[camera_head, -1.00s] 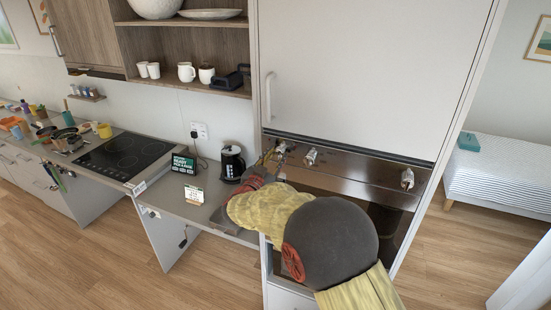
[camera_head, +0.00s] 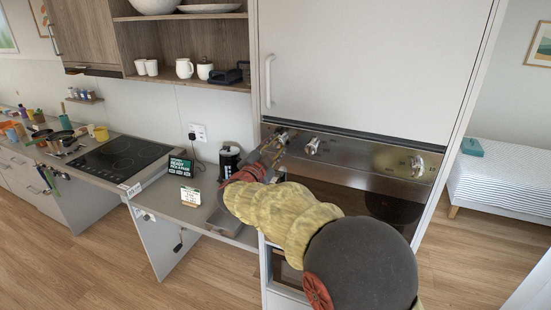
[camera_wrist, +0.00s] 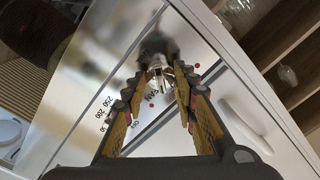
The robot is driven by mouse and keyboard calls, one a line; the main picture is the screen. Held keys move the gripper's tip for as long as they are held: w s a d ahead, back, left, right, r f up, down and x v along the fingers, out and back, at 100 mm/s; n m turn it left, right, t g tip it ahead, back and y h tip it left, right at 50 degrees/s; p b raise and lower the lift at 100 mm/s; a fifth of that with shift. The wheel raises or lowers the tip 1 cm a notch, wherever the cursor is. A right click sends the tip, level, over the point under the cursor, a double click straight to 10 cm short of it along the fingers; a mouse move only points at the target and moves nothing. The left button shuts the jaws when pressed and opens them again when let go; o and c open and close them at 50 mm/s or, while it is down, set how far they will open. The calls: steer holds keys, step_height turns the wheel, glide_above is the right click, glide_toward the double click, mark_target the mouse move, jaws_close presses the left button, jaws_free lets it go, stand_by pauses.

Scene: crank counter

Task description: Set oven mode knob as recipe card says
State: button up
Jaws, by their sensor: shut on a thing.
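The oven control panel (camera_head: 365,162) is a shiny metal strip under the tall white cabinet door. In the head view my gripper (camera_head: 272,143) is at the panel's left end, at the leftmost knob. In the wrist view my gripper (camera_wrist: 168,78) has its fingers on both sides of a silver knob (camera_wrist: 158,66), closed on it. Lettering that seems to read FAN, and red dots, are printed near this knob. The knob's pointer setting cannot be told. A small white and green card (camera_head: 190,195) stands on the counter; its writing is too small to read.
A middle knob (camera_head: 312,146) and a right knob (camera_head: 416,166) are on the panel. A dark display (camera_head: 181,166), a black kettle (camera_head: 229,163) and a black hob (camera_head: 122,155) are on the counter at left. The floor at right is free.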

steer(key=shift+f+m+b, duration=0.1)
steer(key=shift+m+b, duration=2.1)
steer(key=shift+b, duration=0.05)
steer(key=o, duration=1.2)
steer(key=shift+c, duration=0.2)
steer(key=v, duration=1.2)
